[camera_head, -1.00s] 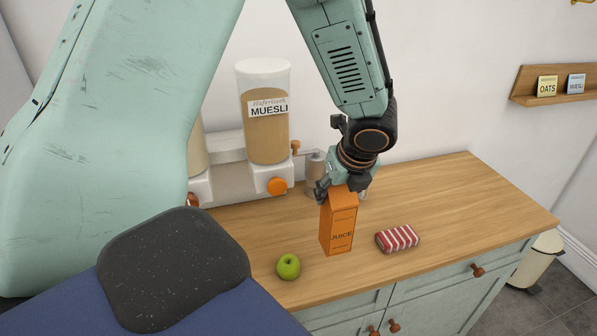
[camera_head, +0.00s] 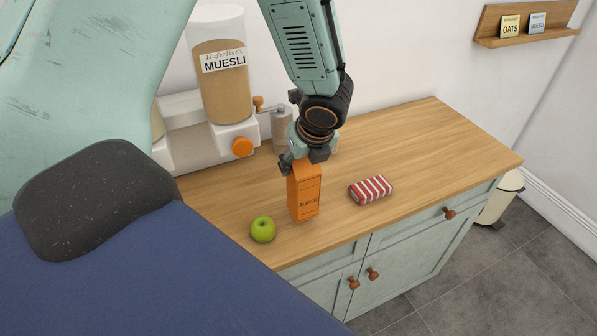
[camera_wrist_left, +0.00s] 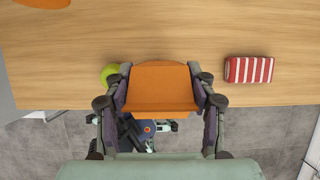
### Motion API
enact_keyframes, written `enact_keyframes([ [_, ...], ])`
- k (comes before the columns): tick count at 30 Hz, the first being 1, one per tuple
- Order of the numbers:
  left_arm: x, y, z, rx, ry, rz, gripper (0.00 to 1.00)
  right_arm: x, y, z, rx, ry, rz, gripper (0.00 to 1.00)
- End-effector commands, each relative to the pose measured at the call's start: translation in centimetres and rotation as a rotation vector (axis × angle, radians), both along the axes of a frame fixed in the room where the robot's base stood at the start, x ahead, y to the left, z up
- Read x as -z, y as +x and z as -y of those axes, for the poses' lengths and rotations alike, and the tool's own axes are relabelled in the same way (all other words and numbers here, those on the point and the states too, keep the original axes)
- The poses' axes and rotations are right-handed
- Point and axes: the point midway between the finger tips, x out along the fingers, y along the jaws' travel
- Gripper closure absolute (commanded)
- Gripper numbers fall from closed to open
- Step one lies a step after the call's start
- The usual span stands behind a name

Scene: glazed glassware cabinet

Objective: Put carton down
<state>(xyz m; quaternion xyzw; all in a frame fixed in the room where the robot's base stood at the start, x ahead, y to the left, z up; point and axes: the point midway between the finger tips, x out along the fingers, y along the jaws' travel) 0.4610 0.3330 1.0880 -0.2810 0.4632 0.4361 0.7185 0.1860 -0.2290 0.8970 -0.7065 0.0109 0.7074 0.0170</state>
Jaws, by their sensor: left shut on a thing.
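The orange juice carton (camera_head: 306,196) is upright at the wooden counter, between the green apple and the striped packet. My left gripper (camera_head: 305,162) comes down from above and is shut on the carton's top. In the left wrist view the carton (camera_wrist_left: 162,86) fills the space between the two fingers of my left gripper (camera_wrist_left: 162,100). I cannot tell whether the carton's base touches the wood. My right gripper is not in view.
A green apple (camera_head: 263,229) lies left of the carton, near the counter's front edge. A red-and-white striped packet (camera_head: 371,190) lies to its right. A muesli dispenser (camera_head: 222,80) stands behind. The wooden counter (camera_head: 440,150) is bare at the right.

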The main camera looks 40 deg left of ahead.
Motion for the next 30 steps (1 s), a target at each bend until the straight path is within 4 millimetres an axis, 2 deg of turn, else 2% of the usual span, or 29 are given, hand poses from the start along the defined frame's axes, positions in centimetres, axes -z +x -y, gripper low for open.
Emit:
enact_keyframes([
  [3, 1.9, -0.1, -0.1, 0.001, -0.001, -0.004, 1.0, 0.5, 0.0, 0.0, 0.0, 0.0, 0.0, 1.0],
  [7, 3.2, 0.0, -0.2, 0.0, -0.001, -0.002, 1.0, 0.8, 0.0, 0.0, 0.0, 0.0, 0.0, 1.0],
  [21, 3.8, 0.1, -0.3, -0.001, -0.001, 0.0, 1.0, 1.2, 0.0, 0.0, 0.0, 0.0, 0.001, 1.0],
  [22, 3.8, 0.1, -0.3, -0.001, -0.002, -0.001, 0.42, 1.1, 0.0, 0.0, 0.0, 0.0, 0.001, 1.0],
  [30, 3.7, 0.1, -0.3, -0.001, -0.002, -0.001, 0.21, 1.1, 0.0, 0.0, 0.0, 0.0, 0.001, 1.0],
])
